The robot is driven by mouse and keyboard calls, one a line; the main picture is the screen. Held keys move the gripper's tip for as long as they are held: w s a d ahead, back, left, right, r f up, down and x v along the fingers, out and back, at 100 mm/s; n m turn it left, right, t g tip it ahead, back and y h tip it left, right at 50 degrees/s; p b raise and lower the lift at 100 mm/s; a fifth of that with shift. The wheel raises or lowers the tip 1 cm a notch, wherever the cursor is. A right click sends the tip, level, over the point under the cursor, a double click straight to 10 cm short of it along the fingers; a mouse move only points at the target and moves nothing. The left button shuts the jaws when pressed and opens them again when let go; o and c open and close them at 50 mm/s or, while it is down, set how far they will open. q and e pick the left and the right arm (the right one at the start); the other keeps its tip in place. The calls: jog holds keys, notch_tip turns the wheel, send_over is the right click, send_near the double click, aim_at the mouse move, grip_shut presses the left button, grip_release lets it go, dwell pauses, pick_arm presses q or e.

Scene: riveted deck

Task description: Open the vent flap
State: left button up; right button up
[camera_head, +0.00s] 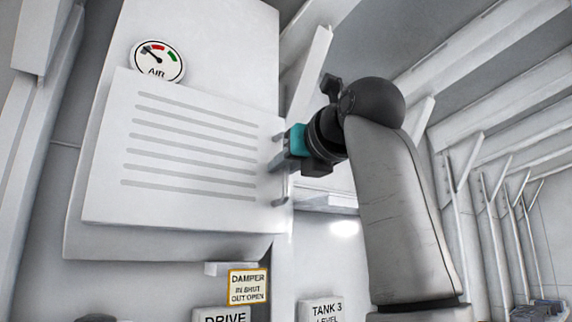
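The vent flap (170,193) is a white plate with several grey slots, in front of a white cabinet at the left of the head view. A handle on small posts (280,202) stands at its right edge. I cannot tell how far the flap stands off the cabinet.
A round AIR gauge (157,61) is above the flap. A yellow-edged damper sign (248,287) reads in shut, out open. Below are DRIVE (222,316) and TANK 3 LEVEL (322,309) labels. White frames and beams line the right.

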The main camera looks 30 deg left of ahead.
pick_arm(q)
grip_shut()
dwell(1.3)
